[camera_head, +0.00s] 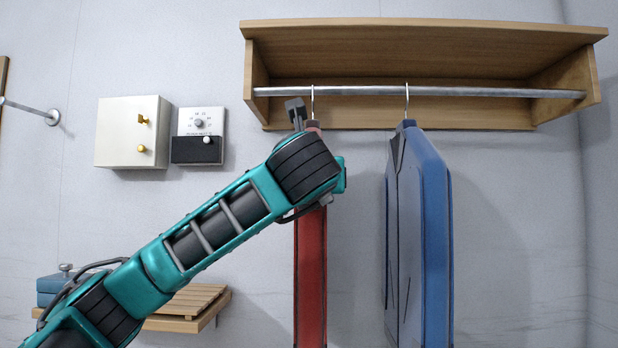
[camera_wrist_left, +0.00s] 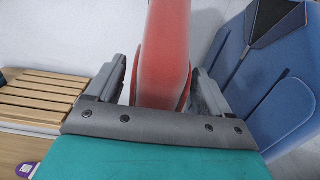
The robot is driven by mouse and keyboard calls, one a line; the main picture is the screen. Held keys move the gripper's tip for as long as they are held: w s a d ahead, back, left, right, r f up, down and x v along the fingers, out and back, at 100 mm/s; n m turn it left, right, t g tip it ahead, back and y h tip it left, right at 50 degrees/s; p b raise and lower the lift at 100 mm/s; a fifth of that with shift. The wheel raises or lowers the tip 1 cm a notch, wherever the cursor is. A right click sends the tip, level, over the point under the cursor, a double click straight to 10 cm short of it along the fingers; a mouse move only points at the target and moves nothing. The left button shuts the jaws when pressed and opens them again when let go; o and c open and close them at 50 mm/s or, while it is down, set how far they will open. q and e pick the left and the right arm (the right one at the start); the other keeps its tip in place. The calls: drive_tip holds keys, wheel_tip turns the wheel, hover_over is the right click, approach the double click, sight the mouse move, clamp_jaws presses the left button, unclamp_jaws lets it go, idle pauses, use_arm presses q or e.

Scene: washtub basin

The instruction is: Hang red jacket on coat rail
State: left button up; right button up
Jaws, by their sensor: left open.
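The red jacket (camera_head: 310,270) hangs upright in the head view below a hanger hook at the coat rail (camera_head: 360,91). The hook appears to sit over the rail. My left gripper (camera_head: 312,150) is at the jacket's upper part, and my arm hides some of the jacket there. In the left wrist view the red jacket (camera_wrist_left: 166,50) stands between the two open fingers of my left gripper (camera_wrist_left: 162,88). Gaps show beside the jacket, so the fingers do not look closed on it. My right gripper is in neither view.
A blue and grey jacket (camera_head: 435,230) hangs on the rail to the right of the red one. A wooden shelf (camera_head: 420,35) is above the rail. A white box (camera_head: 118,148) and a dial panel (camera_head: 199,122) are on the wall at left. A slatted bench (camera_head: 190,303) is below.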

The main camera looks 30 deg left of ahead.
use_arm(q)
drive_tip(key=b+v, duration=0.1)
drive_tip(key=v, duration=1)
drive_tip(key=shift+b, duration=0.35)
drive_tip(key=shift+a, duration=0.1)
